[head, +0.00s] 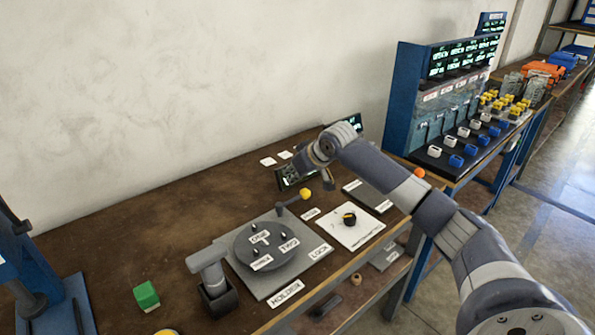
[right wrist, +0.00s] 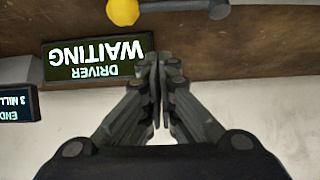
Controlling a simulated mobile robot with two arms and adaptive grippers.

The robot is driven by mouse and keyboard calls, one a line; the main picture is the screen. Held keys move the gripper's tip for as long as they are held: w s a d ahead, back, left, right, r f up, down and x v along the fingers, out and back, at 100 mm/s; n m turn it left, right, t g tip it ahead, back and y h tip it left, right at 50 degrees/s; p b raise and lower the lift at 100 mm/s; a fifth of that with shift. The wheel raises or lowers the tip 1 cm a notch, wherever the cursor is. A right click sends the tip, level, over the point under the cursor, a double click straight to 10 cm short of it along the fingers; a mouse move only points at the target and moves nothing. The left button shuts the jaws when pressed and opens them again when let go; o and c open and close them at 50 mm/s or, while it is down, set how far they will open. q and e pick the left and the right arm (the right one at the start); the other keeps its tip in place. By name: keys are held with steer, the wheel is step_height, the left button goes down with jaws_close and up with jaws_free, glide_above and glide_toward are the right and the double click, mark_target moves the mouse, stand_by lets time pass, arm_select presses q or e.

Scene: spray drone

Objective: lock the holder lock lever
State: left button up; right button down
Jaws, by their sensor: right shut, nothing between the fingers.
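The holder (head: 270,283) is a grey plate on the brown bench with a round dark disc (head: 267,245) on it, bearing small labels. The lock lever (head: 304,195) is a dark arm with a yellow ball knob at the plate's back right corner, near the LOCK label (head: 320,252). The yellow knob also shows at the top of the right wrist view (right wrist: 122,11). My right gripper (head: 329,184) is shut and empty, pointing down just behind and right of the knob, apart from it as far as I can tell. Its fingertips meet in the right wrist view (right wrist: 157,62). My left gripper is not in view.
A display reading DRIVER WAITING (right wrist: 98,56) stands behind the lever. A white dial panel (head: 350,229) lies to the right. A grey tool (head: 208,258) stands in a black cup on the left, beside a green block (head: 146,296). A blue rack (head: 405,95) stands at the back right.

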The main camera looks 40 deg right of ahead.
mark_target(294, 199)
steer(key=x, duration=0.4)
steer(key=shift+w+f, duration=0.1)
steer(key=shift+w, duration=0.05)
steer(key=shift+w+f, duration=0.15)
steer(key=shift+f, duration=0.15)
steer(key=s, duration=0.1)
steer(key=s+p, duration=0.1)
steer(key=s, duration=0.1)
steer(key=shift+s+d+f, duration=0.25)
steer(key=shift+s, duration=0.05)
steer(key=shift+s+f, duration=0.1)
steer(key=shift+s, duration=0.05)
steer(key=shift+a, duration=0.1)
steer(key=shift+p, duration=0.3)
steer(key=shift+p, duration=0.35)
steer(key=shift+s+m+h, duration=0.15)
steer(key=shift+m+h, duration=0.15)
steer(key=shift+p, duration=0.35)
